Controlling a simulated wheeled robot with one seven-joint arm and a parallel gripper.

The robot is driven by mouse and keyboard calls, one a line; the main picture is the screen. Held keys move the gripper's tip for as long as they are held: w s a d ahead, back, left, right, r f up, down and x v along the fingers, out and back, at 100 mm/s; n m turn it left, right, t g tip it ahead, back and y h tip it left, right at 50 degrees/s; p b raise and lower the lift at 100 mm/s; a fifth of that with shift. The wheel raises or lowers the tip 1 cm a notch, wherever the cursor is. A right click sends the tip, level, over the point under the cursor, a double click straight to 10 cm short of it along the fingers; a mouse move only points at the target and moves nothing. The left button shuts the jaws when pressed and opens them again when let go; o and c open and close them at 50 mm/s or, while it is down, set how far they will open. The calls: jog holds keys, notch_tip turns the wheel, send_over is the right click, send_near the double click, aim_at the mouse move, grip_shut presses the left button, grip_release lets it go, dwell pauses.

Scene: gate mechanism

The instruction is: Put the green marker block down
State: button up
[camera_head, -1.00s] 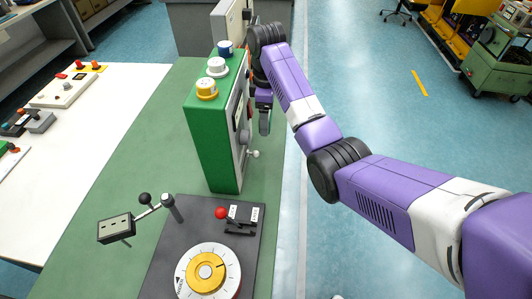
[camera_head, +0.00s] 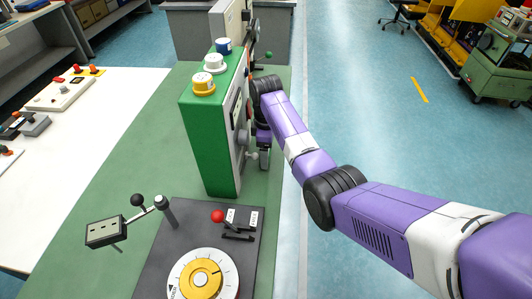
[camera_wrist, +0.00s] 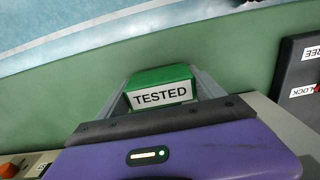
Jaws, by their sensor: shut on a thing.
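The green marker block (camera_wrist: 160,86) has a white label reading "TESTED" and sits between the two grey fingers of my gripper in the wrist view. My gripper (camera_head: 264,160) is shut on it. In the head view the gripper hangs just right of the green cabinet, over the right strip of the green bench top (camera_head: 120,165). The block cannot be made out in the head view. In the wrist view, green surface shows beyond the block; whether the block touches it I cannot tell.
The green cabinet (camera_head: 205,140) with yellow, white and blue knobs stands close left of my gripper. In front lies a dark plate (camera_head: 155,250) with a dial (camera_head: 203,278) and a red-knobbed lever (camera_head: 218,216). The bench's right edge is near; blue floor lies beyond.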

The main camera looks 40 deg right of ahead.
jog(key=shift+f, duration=0.4)
jog(key=shift+f, duration=0.1)
jog(key=o, duration=1.5)
jog(key=shift+o, duration=0.2)
notch_tip(320, 180, up, 11)
jog(key=shift+r, duration=0.1)
jog(key=shift+r+p, duration=0.4)
jog(key=shift+r, duration=0.15)
